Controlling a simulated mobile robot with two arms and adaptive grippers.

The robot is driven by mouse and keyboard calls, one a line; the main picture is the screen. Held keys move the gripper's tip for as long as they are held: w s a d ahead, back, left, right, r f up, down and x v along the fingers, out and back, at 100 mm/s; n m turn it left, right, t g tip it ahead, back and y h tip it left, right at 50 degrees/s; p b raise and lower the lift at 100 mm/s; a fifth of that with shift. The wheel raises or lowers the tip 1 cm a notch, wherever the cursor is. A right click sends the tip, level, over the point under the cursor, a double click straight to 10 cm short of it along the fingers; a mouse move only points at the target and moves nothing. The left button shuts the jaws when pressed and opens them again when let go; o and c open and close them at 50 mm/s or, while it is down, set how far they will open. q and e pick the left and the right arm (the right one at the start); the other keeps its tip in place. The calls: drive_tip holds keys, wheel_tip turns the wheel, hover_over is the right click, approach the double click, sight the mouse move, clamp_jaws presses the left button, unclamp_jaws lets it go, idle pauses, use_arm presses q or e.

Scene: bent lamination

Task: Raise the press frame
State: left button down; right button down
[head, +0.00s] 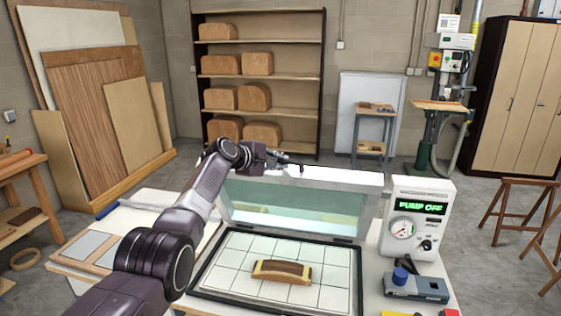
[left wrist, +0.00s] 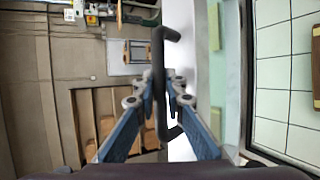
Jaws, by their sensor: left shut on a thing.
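The press frame (head: 345,178) stands raised and steeply tilted at the back of the press bed (head: 243,248), with a greenish see-through membrane (head: 285,205) in it. My left gripper (head: 290,165) is at the frame's top edge. In the left wrist view my left gripper (left wrist: 158,90) is shut on the frame's dark bar handle (left wrist: 159,55). A curved wooden piece (head: 282,271) lies on the white gridded bed in front of the frame. My right gripper is in neither view.
A control box (head: 418,215) reading "PUMP OFF" stands right of the press. A grey device with a blue knob (head: 415,287) sits in front of it. Flat sheets (head: 85,246) lie left of the bed. A shelf of wooden forms (head: 262,80) stands behind.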

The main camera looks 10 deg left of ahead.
use_arm(q)
drive_tip(key=shift+w+r, duration=0.15)
drive_tip(key=shift+w, duration=0.25)
drive_tip(key=c, duration=2)
unclamp_jaws()
drive_tip(key=shift+o, duration=0.2)
drive_tip(key=shift+s+a, duration=0.1)
